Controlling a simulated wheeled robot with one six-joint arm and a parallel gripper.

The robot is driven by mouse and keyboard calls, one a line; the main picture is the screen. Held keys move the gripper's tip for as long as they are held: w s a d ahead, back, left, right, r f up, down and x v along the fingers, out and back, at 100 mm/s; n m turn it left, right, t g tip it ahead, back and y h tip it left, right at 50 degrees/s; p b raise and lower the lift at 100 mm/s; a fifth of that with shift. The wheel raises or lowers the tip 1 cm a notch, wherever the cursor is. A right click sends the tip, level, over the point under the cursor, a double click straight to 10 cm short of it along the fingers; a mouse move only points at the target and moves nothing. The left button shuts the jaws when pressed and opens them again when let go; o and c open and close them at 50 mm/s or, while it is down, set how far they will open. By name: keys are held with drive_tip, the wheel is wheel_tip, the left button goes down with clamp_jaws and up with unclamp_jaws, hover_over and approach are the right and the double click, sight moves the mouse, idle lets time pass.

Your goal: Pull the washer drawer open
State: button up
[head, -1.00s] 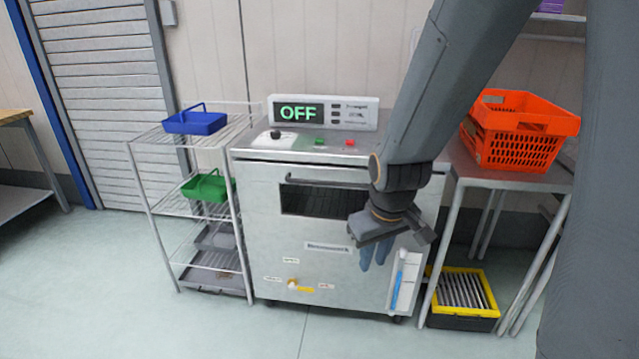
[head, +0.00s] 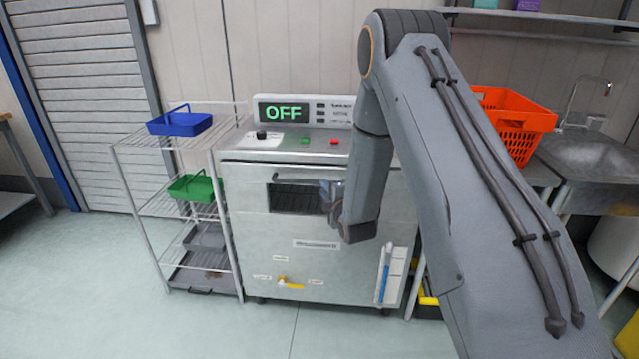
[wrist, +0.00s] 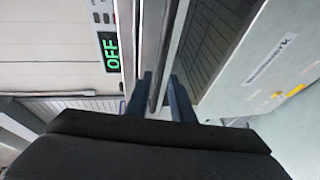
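The washer (head: 300,235) is a metal cabinet with a lit OFF display (head: 284,112) on top. Its drawer front (head: 245,185) has a dark window (head: 297,198) and a long bar handle (head: 290,181) along the upper part. The drawer looks shut. My gripper (head: 332,195) is at the right part of the handle, partly hidden by my arm. In the wrist view, the two blue fingers of my gripper (wrist: 160,95) stand apart, one on each side of the handle bar (wrist: 168,50). I cannot tell whether either finger touches it.
A wire rack (head: 180,225) with a blue tray (head: 180,122) and a green tray (head: 195,188) stands close to the washer's left. An orange tote (head: 515,120) sits on a table at right, beside a sink (head: 590,150). The floor in front is clear.

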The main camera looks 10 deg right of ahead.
sight(327, 170)
drive_tip(key=shift+w+a+f+p, duration=0.1)
drive_tip(key=shift+w+f+p, duration=0.1)
drive_tip(key=shift+w, duration=0.95)
drive_tip(key=shift+w+a+f+p, duration=0.1)
drive_tip(key=shift+w+f+p, duration=0.1)
drive_tip(key=shift+w, duration=1)
drive_tip(key=shift+w+a+f+p, duration=0.1)
drive_tip(key=shift+w+f, duration=0.1)
drive_tip(key=shift+w, duration=0.95)
clamp_jaws()
